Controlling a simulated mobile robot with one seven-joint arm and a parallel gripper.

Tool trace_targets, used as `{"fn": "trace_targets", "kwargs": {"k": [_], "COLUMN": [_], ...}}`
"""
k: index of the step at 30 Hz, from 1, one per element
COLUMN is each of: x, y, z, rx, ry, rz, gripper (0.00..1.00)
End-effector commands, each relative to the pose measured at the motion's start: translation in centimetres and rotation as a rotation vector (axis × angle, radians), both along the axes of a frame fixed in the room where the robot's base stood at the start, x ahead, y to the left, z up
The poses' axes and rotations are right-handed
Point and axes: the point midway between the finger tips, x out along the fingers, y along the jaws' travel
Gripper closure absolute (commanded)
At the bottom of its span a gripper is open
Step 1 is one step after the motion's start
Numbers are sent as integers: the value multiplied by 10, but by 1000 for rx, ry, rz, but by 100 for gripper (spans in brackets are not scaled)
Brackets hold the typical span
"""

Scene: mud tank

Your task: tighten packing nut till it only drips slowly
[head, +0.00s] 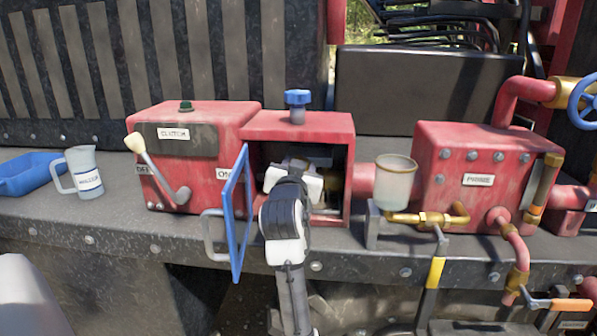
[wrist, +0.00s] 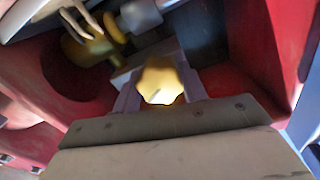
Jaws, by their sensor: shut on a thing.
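The packing nut (wrist: 160,82), a yellow brass piece with a lobed or many-sided edge, sits between the two fingers of my gripper (wrist: 158,88) in the wrist view. The fingers are shut on it from both sides. In the head view my gripper (head: 293,172) reaches into the open red box (head: 338,125) in the middle of the deck, and my arm hides the nut there. A brass and grey shaft fitting (wrist: 98,42) lies beyond the nut in the wrist view. I cannot make out any drip.
A blue-framed door (head: 236,215) stands open left of my arm. The red clutch box (head: 190,140) with its lever is at left, and the red "PRIME" box (head: 480,178) with a cup (head: 394,182) at right. A blue knob (head: 297,100) tops the middle box.

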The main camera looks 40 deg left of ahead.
Motion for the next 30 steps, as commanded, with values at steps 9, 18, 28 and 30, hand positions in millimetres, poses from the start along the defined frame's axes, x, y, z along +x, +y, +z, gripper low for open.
{"fn": "trace_targets", "kwargs": {"k": [9, 18, 28, 30], "x": [0, 0, 0, 0], "y": [0, 0, 0, 0], "z": [0, 1, 1, 1], "rx": [75, 81, 81, 81], "ry": [45, 49, 48, 48], "rz": [0, 0, 0, 0], "gripper": [81, 81, 36, 36]}}
